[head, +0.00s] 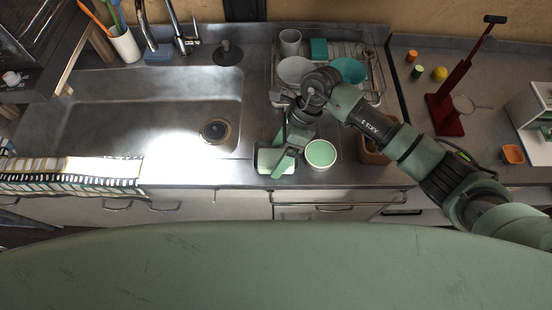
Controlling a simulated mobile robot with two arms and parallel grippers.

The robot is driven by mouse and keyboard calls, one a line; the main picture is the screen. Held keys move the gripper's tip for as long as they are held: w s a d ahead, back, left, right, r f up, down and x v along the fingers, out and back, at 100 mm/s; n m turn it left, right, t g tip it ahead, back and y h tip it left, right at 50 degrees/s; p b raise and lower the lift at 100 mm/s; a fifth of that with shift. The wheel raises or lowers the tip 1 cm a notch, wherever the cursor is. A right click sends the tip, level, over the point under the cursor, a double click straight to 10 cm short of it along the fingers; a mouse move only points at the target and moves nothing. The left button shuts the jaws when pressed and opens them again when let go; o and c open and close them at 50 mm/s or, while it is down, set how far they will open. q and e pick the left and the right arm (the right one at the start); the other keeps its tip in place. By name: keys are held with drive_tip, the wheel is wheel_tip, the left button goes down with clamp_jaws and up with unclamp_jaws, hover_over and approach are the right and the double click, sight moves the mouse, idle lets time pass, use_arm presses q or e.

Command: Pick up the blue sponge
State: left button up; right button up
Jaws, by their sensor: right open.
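My right arm reaches in from the right, and its gripper (280,150) points down at the counter right of the sink. It is open. A small pale rectangular thing with a dark edge (263,160) lies right under the fingers, which partly cover it; I cannot tell whether it is a sponge or whether they touch it. A dull blue block (158,56) lies behind the sink by the tap and looks like a sponge. My left gripper is not in view.
A round tub with a pale green top (320,154) stands close right of the gripper. A dish rack (376,92) holds a teal block (319,48), a teal bowl (351,70) and a grey cup (290,42). The sink (130,105) is empty. A red stand (446,115) is at right.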

drive_tip(key=shift+f, duration=0.1)
drive_tip(key=c, duration=1.4)
drive_tip(key=shift+r, duration=0.35)
wheel_tip(320, 180, up, 20)
drive_tip(key=b, duration=0.4)
drive_tip(key=t+p, duration=0.3)
drive_tip(key=p, duration=0.3)
approach(278, 158)
drive_tip(key=shift+n, duration=0.3)
drive_tip(key=x, duration=0.8)
drive_tip(key=shift+s+a+r, duration=0.2)
drive_tip(key=shift+s+a, duration=0.1)
drive_tip(key=shift+s, duration=0.05)
